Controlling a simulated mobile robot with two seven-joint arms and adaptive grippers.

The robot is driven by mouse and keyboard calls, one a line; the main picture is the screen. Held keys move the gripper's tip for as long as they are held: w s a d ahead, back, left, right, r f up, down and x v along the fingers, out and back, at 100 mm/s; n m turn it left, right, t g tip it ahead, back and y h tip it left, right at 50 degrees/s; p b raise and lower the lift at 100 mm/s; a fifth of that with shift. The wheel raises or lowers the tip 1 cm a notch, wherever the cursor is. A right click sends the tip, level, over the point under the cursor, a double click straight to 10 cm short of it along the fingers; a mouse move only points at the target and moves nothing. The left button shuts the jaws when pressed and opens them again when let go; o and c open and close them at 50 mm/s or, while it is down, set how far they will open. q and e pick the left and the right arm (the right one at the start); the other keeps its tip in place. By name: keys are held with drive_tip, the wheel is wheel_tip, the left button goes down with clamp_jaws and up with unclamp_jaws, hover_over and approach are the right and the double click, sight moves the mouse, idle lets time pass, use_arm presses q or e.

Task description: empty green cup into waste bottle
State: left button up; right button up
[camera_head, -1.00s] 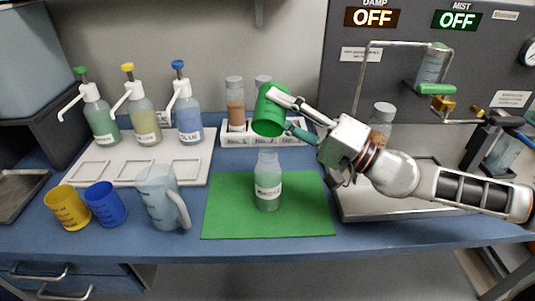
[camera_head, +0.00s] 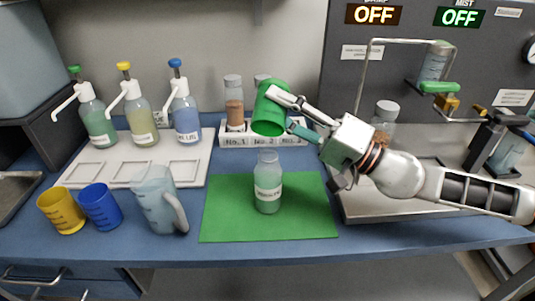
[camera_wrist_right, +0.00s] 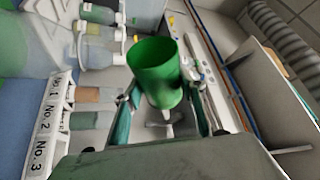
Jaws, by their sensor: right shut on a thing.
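The green cup (camera_head: 270,108) is held in the air by my right gripper (camera_head: 285,112), above the waste bottle. The cup is tilted, with its lower end toward the bottle; no stream shows. In the right wrist view the cup (camera_wrist_right: 157,72) sits between the two fingers of my right gripper (camera_wrist_right: 165,105). The waste bottle (camera_head: 268,187) is clear with a white label and stands upright on the green mat (camera_head: 226,215). The cup and the bottle are apart. My left gripper is not in view.
A yellow cup (camera_head: 61,212), a blue cup (camera_head: 101,208) and a clear pitcher (camera_head: 157,205) stand left of the mat. Pump bottles stand on a white tray (camera_head: 72,180) behind. A numbered rack (camera_head: 235,139) is behind the cup. A metal frame (camera_head: 361,95) stands at right.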

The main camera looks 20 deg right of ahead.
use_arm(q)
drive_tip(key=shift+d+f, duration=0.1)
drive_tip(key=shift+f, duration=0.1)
use_arm(e)
drive_tip(key=shift+s, duration=0.1)
use_arm(q)
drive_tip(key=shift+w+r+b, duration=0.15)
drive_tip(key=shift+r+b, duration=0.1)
drive_tip(key=shift+b, duration=0.15)
use_arm(e)
drive_tip(key=shift+a+n, duration=0.1)
drive_tip(key=shift+n, duration=0.3)
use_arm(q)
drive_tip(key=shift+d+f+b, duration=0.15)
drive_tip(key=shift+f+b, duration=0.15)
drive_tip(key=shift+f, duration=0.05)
use_arm(e)
drive_tip(key=shift+s+y, duration=0.1)
drive_tip(key=shift+y, duration=0.3)
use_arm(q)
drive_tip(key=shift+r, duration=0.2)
use_arm(e)
drive_tip(key=shift+s+r+n+g, duration=0.1)
drive_tip(key=shift+n+g, duration=0.2)
drive_tip(key=shift+n, duration=0.2)
